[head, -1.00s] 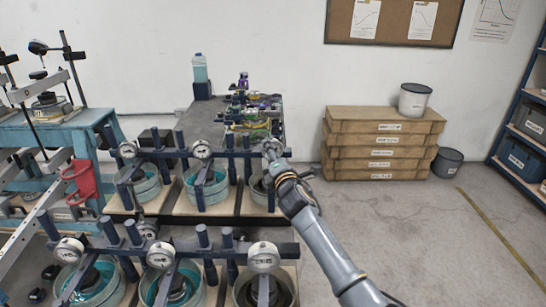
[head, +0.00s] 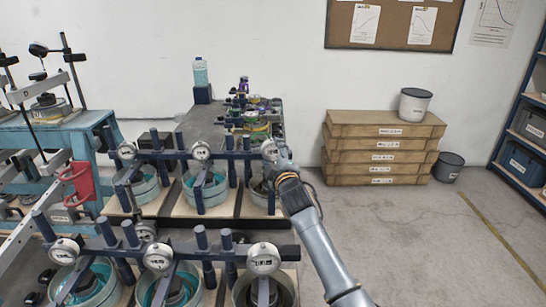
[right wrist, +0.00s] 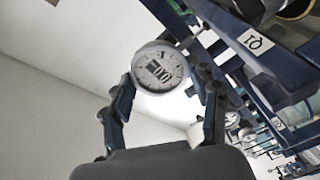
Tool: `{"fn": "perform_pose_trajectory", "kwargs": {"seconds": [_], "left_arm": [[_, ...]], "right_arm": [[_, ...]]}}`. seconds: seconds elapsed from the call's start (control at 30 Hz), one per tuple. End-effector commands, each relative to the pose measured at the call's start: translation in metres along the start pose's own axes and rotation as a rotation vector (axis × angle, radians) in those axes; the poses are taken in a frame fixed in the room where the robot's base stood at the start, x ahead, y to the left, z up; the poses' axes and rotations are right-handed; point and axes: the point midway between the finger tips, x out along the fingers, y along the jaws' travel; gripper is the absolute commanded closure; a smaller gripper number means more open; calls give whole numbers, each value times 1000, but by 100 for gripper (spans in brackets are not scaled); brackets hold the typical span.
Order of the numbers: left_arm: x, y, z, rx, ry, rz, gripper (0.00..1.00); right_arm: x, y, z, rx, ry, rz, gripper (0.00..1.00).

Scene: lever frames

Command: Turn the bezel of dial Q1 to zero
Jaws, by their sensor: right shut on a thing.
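Dial Q1 (head: 269,148) is the round white dial at the right end of the back row in the head view, partly covered by my right gripper. In the right wrist view the dial face (right wrist: 158,70) sits between the fingers, with a dark printed patch and scale marks; I cannot read its pointer surely. A white Q1 label (right wrist: 256,43) is on the dark blue beam beside it. My right gripper (head: 278,155) is shut on the dial's rim, one finger on each side in the wrist view (right wrist: 158,84). My left gripper is not in view.
Other dials stand close by: one left in the same row (head: 201,150) and one in the front row (head: 263,258). Water-filled round pans (head: 205,190) sit below the beams. The floor (head: 420,230) right of the rigs is clear.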

Motion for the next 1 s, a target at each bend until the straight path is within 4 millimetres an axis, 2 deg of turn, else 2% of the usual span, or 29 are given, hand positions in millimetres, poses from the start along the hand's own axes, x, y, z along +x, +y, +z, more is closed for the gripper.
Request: {"fn": "perform_pose_trajectory", "kwargs": {"seconds": [0.4,0.97,1.0], "left_arm": [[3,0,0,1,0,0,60],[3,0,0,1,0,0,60],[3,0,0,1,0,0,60]], "right_arm": [[0,-1,2,189,-2,-2,72],[0,-1,2,214,-3,-3,72],[0,-1,2,214,-3,-3,32]]}}
